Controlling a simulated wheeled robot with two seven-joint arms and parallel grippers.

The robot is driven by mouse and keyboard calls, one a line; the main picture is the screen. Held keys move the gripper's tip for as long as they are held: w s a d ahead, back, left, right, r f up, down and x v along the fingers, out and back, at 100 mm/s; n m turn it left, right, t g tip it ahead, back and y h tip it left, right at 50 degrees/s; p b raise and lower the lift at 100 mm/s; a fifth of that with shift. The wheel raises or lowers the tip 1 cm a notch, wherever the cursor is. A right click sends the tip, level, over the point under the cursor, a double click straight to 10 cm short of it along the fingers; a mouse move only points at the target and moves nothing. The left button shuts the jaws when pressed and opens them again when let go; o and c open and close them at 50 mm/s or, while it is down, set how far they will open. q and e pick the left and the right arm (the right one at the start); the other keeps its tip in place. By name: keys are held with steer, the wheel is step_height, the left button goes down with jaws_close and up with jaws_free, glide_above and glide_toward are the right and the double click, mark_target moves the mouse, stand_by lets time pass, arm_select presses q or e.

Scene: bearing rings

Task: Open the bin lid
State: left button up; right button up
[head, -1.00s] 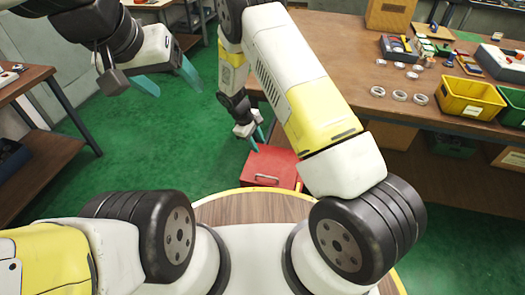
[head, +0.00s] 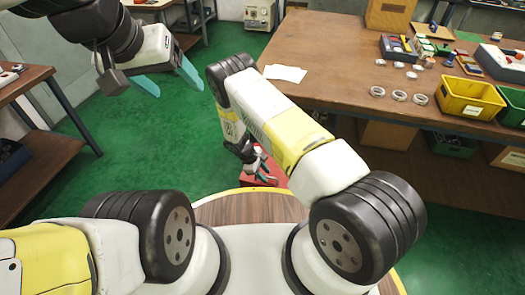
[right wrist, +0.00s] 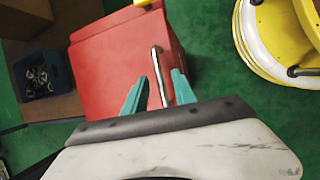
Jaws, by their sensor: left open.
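The red bin (right wrist: 105,65) has a closed lid with a silver bar handle (right wrist: 158,78), seen in the right wrist view. In the head view the bin (head: 281,179) stands low beyond the round wooden top, mostly covered by my right arm and gripper. My right gripper (right wrist: 158,84) is open, with its teal fingers on either side of the handle in the picture; I cannot tell whether they touch it. It also shows over the bin in the head view (head: 264,169). My left gripper (head: 172,84) is open and empty at the upper left, far from the bin.
A workbench (head: 325,65) at the right holds metal rings (head: 399,96), a yellow tray (head: 468,99) and a toolbox. A blue crate with parts (right wrist: 42,77) is left of the bin in the wrist view. Green floor (head: 165,150) is clear to the left.

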jaws_close()
stand_by(1.5)
